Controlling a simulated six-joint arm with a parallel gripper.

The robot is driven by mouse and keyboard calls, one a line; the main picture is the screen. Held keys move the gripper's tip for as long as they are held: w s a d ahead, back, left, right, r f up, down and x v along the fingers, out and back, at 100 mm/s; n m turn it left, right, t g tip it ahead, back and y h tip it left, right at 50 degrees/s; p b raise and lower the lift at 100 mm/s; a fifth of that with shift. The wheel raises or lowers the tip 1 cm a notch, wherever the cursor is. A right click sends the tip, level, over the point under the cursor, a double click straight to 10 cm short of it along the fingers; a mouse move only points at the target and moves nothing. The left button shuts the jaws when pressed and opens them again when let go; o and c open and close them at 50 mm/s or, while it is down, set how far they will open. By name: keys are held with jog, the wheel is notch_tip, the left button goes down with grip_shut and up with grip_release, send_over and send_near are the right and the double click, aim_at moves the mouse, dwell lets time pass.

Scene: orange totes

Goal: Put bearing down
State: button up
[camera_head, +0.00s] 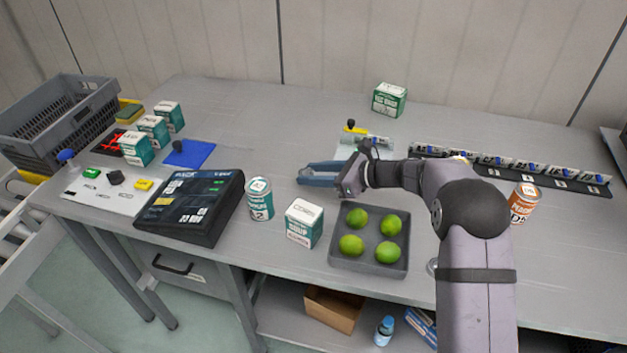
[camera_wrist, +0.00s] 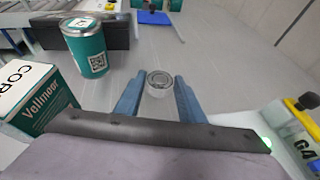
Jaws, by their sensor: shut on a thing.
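The bearing (camera_wrist: 160,82) is a small silver ring-shaped cylinder in the wrist view, between the tips of my two blue fingers. My gripper (camera_wrist: 160,88) is shut on it. In the head view my gripper (camera_head: 303,175) reaches left over the middle of the grey table (camera_head: 255,120). The bearing is too small or hidden to make out in the head view. I cannot tell whether it touches the table or hangs just above it.
A teal can (camera_head: 260,199) and a white-teal box (camera_head: 304,223) stand in front. A grey tray (camera_head: 340,262) of limes is near my arm. A white board (camera_head: 350,150) lies behind my gripper. A dark panel (camera_head: 190,205) is left. Table beyond the fingers is clear.

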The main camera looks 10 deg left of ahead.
jog(key=shift+f, duration=1.25)
jog(key=shift+f, duration=0.15)
jog(key=o, duration=1.1)
jog(key=shift+r, duration=0.2)
jog(key=shift+d, duration=0.35)
jog(key=b+v, duration=0.1)
jog(key=v, duration=1)
jog(key=shift+s+r, duration=0.15)
jog(key=shift+r, duration=0.05)
